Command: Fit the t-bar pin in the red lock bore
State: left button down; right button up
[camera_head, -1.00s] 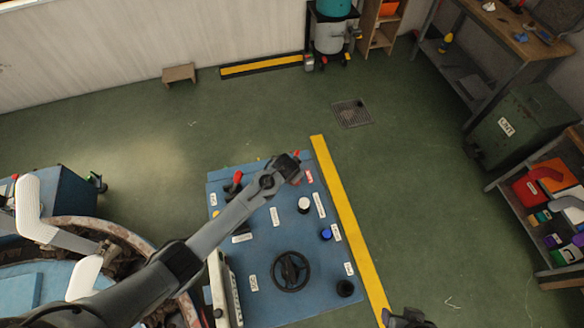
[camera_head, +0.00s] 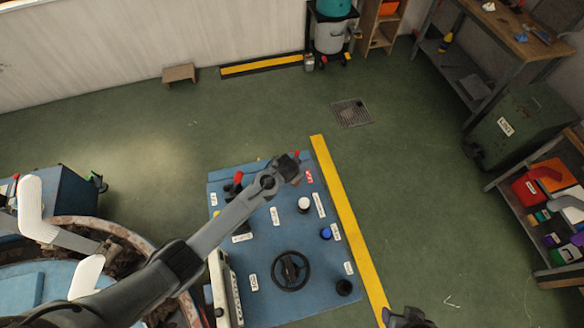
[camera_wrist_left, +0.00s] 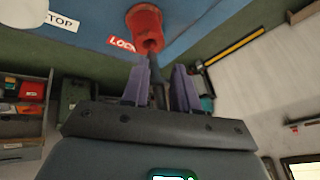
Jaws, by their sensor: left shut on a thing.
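The red lock bore (camera_wrist_left: 146,24) is a short red cylinder on the blue panel (camera_head: 262,262), beside a label reading LOCK. My left gripper (camera_wrist_left: 160,82) is shut, its two purple fingers pointing at the bore. A dark shaft, apparently the t-bar pin (camera_wrist_left: 155,70), stands between the fingers and reaches up to the bore's rim. I cannot tell whether its tip is inside. In the head view my left gripper (camera_head: 291,166) is over the panel's far right corner and hides the bore. A dark part at the bottom edge may be my right gripper (camera_head: 405,318).
The panel also carries a black handwheel (camera_head: 290,270), a white knob (camera_head: 304,204), a blue knob (camera_head: 326,233) and a red-handled lever (camera_head: 236,181). A yellow floor stripe (camera_head: 345,215) runs along its right side. The green floor beyond is mostly clear.

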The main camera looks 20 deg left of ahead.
pick_arm(q)
jog(key=shift+f+b, duration=0.55)
jog(key=shift+f, duration=0.2)
jog(key=shift+f+b, duration=0.5)
jog(key=shift+f, duration=0.2)
jog(key=c, duration=0.8)
grip_release()
jog(key=shift+s+d+r, duration=0.1)
jog(key=shift+s+r, duration=0.2)
jog(key=shift+r, duration=0.3)
jog(key=p+v, duration=0.1)
jog(key=v, duration=0.8)
jog(key=shift+s+r, duration=0.15)
jog(key=shift+r, duration=0.05)
